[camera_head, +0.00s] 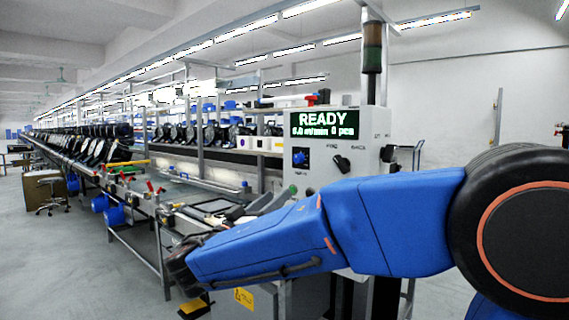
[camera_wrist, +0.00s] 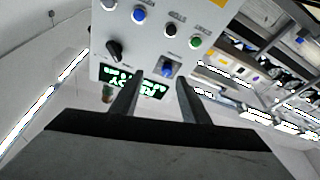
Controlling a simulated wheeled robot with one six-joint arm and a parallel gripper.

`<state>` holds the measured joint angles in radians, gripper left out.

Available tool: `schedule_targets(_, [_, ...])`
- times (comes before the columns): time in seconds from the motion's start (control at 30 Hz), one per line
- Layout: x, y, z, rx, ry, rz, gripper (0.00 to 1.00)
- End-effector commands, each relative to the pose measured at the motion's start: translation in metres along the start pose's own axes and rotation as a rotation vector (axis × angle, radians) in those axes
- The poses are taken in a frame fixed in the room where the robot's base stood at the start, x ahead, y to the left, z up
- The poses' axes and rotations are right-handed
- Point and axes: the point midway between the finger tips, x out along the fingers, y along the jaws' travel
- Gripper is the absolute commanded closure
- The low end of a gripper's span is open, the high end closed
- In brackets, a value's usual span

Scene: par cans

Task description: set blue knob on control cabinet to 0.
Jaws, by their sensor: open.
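The control cabinet (camera_head: 362,132) is a pale grey box with a lit display (camera_head: 325,124) reading READY. Its blue knob (camera_head: 299,158) sits on a dark plate below the display, left of a black knob (camera_head: 342,162). The wrist view is upside down and shows the blue knob (camera_wrist: 167,70) between the fingertips in the picture, apart from them on the panel. The knob's setting and scale are too small to read. My gripper (camera_wrist: 159,82) is open and empty. In the head view its dark end shows at the lower left.
In the wrist view, a blue button (camera_wrist: 138,14), a black button (camera_wrist: 170,29) and a green button (camera_wrist: 195,42) share the panel with the black knob. A long conveyor line (camera_head: 160,190) runs off to the left. A signal tower (camera_head: 372,47) rises above the cabinet.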

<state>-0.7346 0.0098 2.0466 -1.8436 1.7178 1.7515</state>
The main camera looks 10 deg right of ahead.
Motion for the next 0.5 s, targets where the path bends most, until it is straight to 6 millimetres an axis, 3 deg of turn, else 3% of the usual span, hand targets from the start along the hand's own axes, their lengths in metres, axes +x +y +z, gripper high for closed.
schedule_targets(0.1, [-0.013,-0.015,-0.018,0.06,0.065,-0.013,0.58])
schedule_targets(0.2, [-0.014,-0.018,-0.024,0.08,0.084,-0.016,0.58])
schedule_targets(0.5, [0.023,-0.017,-0.026,0.079,0.083,-0.013,0.58])
